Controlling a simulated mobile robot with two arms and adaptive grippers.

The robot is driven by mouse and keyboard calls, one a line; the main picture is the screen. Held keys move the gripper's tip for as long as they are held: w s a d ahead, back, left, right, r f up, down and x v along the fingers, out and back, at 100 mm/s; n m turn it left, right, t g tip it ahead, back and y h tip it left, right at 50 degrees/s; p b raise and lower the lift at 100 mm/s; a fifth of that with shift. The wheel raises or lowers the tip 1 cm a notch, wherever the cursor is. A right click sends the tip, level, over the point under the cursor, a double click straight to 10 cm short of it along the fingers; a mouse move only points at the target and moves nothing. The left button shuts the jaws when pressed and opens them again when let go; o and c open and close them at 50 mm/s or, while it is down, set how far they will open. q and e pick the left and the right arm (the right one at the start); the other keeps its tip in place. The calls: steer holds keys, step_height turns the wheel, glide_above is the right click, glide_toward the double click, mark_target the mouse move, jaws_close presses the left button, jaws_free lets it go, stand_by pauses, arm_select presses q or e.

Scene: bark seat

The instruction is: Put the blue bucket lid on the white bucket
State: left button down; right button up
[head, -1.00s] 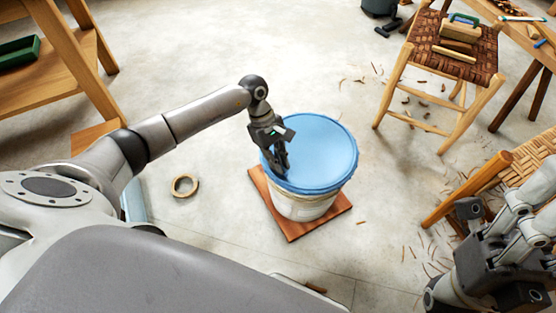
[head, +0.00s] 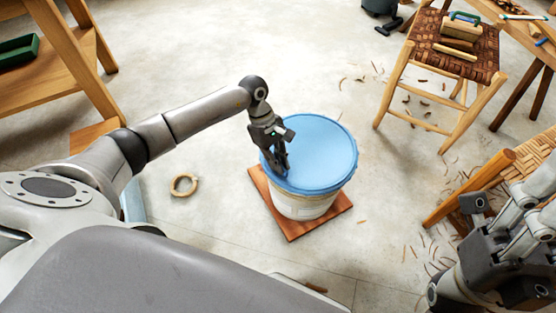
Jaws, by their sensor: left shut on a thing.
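The blue bucket lid (head: 315,150) lies over the top of the white bucket (head: 302,207) and covers its mouth. From this view I cannot tell whether the lid is seated all the way round. The bucket stands upright on a reddish-brown board (head: 293,229) on the floor. My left gripper (head: 281,172) is at the lid's left edge, shut on the lid, its fingers pointing down. My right gripper (head: 535,290) is at the lower right, partly cut off by the frame, away from the bucket; its fingers are not clear.
A roll of tape (head: 184,185) lies on the floor left of the bucket. A woven-seat chair (head: 452,45) with blocks on it stands at the upper right, and another woven seat (head: 530,165) is at the right. A wooden workbench (head: 60,60) is at the upper left. Shavings litter the floor.

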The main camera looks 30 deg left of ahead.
arm_select(q)
steer(key=shift+f, duration=0.25)
steer(key=c, duration=1.4)
jaws_free()
steer(key=shift+c, duration=0.2)
steer(key=shift+o, duration=0.3)
steer(key=shift+o, duration=1.3)
